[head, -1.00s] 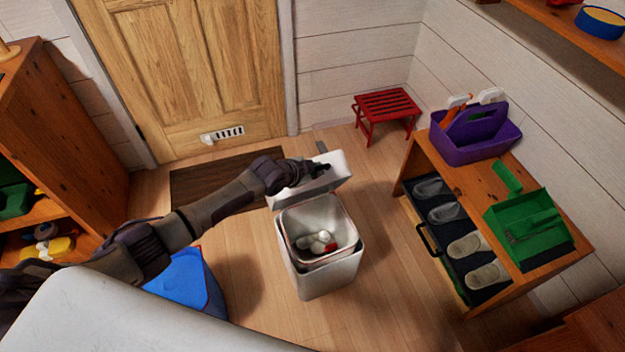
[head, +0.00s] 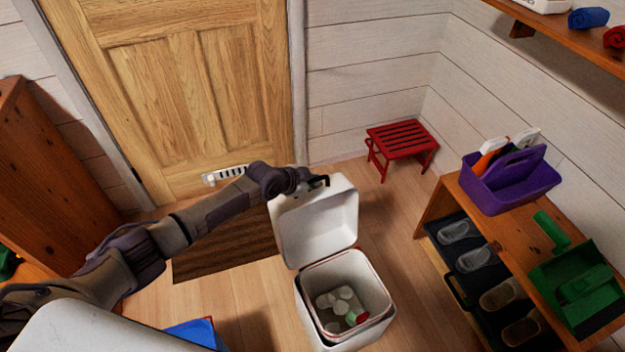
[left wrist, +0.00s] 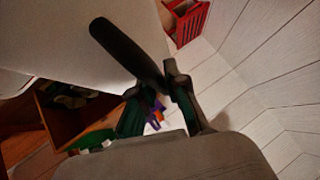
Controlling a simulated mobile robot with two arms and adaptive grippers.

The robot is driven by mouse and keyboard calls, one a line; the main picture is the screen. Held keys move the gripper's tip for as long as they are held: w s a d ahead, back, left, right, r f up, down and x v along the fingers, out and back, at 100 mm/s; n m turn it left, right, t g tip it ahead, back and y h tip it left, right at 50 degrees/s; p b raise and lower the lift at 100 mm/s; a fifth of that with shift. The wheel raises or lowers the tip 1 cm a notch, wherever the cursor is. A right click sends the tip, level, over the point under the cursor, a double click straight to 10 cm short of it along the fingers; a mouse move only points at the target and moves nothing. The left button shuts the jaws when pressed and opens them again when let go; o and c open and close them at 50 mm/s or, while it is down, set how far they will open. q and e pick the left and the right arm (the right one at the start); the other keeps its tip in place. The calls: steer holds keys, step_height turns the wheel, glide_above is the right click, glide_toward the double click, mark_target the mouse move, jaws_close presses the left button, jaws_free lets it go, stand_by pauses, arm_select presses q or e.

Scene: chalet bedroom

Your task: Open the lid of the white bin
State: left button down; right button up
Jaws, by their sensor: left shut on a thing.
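The white bin (head: 343,298) stands on the wooden floor in the lower middle of the head view. Its lid (head: 318,226) stands steeply raised at the back of the bin, inner face toward me. Several pale items and a red-and-green one lie inside the bin. My left gripper (head: 318,184) is shut on the lid's upper edge; the wrist view shows the fingers (left wrist: 160,85) beside the lid's pale surface (left wrist: 70,35). The exact contact is hard to see. My right gripper is not in view.
A wooden door (head: 180,90) and dark mat (head: 225,246) are behind the bin. A red stool (head: 400,141) stands at the back wall. A shoe bench (head: 500,232) with a purple caddy (head: 510,182) and green dustpan (head: 575,290) is on the right. A blue object (head: 195,333) is lower left.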

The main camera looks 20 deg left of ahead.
arm_select(q)
steer(key=shift+w+a, duration=0.1)
steer(key=shift+w, duration=0.1)
steer(key=c, duration=1.2)
jaws_free()
steer(key=shift+s, duration=0.15)
steer(key=shift+s+a+r, duration=0.15)
steer(key=shift+s+r, duration=0.05)
steer(key=shift+r, duration=0.05)
steer(key=v, duration=1.1)
steer(key=shift+r, duration=0.1)
